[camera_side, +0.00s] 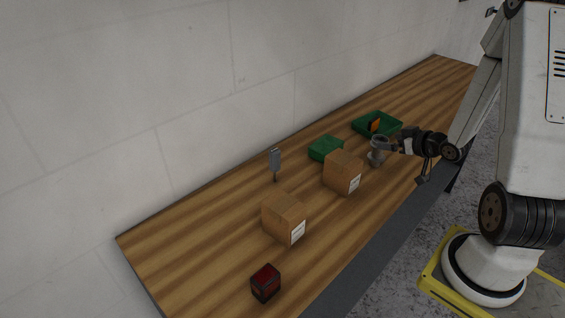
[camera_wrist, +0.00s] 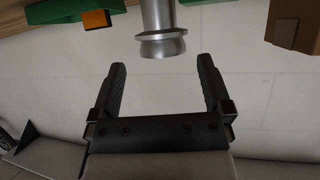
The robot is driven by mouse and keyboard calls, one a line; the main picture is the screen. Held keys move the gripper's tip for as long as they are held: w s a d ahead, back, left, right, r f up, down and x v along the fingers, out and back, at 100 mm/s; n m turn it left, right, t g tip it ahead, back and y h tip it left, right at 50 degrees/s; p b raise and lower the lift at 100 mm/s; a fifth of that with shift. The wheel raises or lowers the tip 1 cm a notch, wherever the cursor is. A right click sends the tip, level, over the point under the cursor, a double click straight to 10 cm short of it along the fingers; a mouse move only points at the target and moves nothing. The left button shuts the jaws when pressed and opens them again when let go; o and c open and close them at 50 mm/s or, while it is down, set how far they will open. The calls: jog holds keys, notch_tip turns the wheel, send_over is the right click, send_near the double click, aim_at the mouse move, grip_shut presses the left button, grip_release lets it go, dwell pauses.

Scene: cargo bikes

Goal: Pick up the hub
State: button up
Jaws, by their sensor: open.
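The hub (camera_side: 376,159) is a grey metal part, a stepped cylinder with a flared end. It stands upright on the wooden table near the front edge, beside a cardboard box. In the wrist view the hub (camera_wrist: 162,30) comes down from the top centre, its flange just beyond the fingertips. My gripper (camera_wrist: 162,63) is open and empty, its two black fingers spread wider than the hub. In the side view my gripper (camera_side: 390,147) is close to the hub's upper part, on its right. Whether a finger touches it cannot be told there.
A cardboard box (camera_side: 343,172) stands just left of the hub, another (camera_side: 284,218) farther left. A green tray (camera_side: 361,128) with an orange piece (camera_side: 375,125) lies behind the hub, near a green box (camera_side: 325,148). A grey upright device (camera_side: 275,160) and a dark red block (camera_side: 265,283) stand farther off.

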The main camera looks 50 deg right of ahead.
aim_at(380, 139)
jog(key=shift+x, duration=2.3)
jog(key=shift+a, duration=0.15)
jog(key=shift+c, duration=0.2)
grip_shut()
jog(key=shift+r, duration=0.25)
jog(key=shift+r, duration=4.8)
